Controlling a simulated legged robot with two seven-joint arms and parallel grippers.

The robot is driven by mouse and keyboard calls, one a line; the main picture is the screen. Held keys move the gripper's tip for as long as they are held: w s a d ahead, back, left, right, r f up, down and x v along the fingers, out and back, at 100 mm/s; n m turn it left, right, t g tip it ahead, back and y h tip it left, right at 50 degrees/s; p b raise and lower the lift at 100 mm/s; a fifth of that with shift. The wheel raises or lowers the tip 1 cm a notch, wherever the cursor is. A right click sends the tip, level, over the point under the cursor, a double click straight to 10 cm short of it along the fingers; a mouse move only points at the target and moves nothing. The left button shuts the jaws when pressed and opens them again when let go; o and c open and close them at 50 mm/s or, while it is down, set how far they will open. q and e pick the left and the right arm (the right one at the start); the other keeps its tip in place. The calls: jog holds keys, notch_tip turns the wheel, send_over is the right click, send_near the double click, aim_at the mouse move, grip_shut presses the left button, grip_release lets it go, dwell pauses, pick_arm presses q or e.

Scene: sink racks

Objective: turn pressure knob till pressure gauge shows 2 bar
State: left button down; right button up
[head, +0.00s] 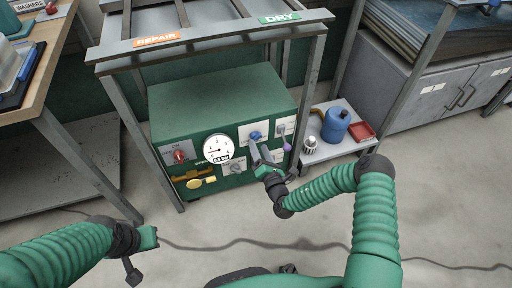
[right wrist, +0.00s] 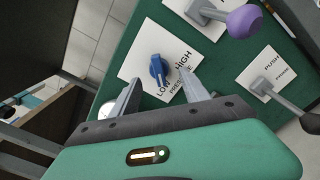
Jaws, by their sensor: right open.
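The blue pressure knob (head: 255,135) sits on a white plate on the front of the green machine (head: 222,100). In the right wrist view the knob (right wrist: 158,68) stands between the words LOW and HIGH. The round white pressure gauge (head: 218,149) is left of the knob; its small readout seems to show 0.5 bar. My right gripper (right wrist: 160,92) is open, its two fingers on either side of the knob's lower end in that view. I cannot tell whether they touch it. My left gripper (head: 143,252) is at the lower left, away from the machine; its jaw state is unclear.
A red knob (head: 179,156) and yellow parts (head: 195,182) are on the panel's left. A purple-ended lever (right wrist: 244,19) is close to the knob. A blue canister (head: 335,124) stands on a low shelf at right. A cable crosses the open floor.

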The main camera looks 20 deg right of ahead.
aim_at(256, 141)
jog(key=w+b, duration=0.1)
jog(key=w, duration=0.2)
jog(key=shift+w, duration=0.3)
grip_shut()
